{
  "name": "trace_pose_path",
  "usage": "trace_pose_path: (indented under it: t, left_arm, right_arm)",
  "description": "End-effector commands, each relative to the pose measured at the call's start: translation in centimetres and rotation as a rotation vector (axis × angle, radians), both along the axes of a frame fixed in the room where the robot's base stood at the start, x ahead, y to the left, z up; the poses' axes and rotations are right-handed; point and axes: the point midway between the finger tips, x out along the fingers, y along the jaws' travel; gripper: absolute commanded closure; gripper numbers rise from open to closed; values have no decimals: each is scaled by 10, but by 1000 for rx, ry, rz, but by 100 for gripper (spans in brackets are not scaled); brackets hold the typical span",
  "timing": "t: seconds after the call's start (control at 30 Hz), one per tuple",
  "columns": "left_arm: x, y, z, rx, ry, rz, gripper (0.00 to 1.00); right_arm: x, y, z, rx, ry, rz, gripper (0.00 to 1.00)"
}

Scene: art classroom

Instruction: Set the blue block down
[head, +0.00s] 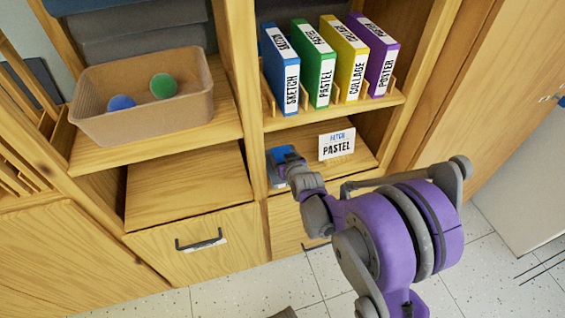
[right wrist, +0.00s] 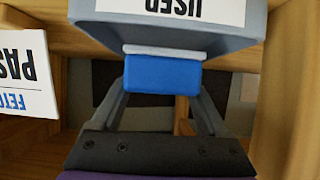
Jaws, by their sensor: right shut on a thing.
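The blue block (right wrist: 160,76) is between the fingers of my right gripper (right wrist: 163,90) in the right wrist view, with a pale strip along one edge. My right gripper is shut on it. A grey-blue tray (right wrist: 222,40) labelled "USED" is close beyond the block; I cannot tell whether they touch. In the head view my right gripper (head: 287,162) reaches into the lower right shelf (head: 352,166), partly hiding the block and tray.
A "FETCH PASTEL" card (head: 337,144) stands right of the gripper; shelf walls are close by. Above are blue, green, yellow and purple binders (head: 379,65). A tan bin (head: 150,112) with blue and green balls is at left. The lower left shelf (head: 180,180) is clear.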

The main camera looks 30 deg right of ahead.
Motion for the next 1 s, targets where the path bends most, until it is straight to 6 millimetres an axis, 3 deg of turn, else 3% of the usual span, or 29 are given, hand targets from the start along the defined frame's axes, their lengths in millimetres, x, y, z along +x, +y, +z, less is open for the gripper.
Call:
trace_pose_path:
  t: [0.13, 0.53, 0.57, 0.6, 0.67, 1.0]
  left_arm:
    - [1, 0, -11, 0, 3, 0, 50]
    - [2, 0, -14, 0, 4, 0, 50]
    - [2, 0, -13, 0, 4, 0, 50]
    - [2, 0, -13, 0, 4, 0, 50]
    - [2, 0, -13, 0, 4, 0, 50]
    - [1, 0, -8, 0, 2, 0, 50]
  right_arm:
    - [0, 0, -24, 0, 1, 0, 84]
    - [0, 0, -29, 0, 0, 0, 84]
    - [0, 0, -28, 0, 0, 0, 18]
    - [0, 0, -27, 0, 0, 0, 10]
    - [0, 0, -27, 0, 0, 0, 0]
    - [-1, 0, -21, 0, 0, 0, 0]
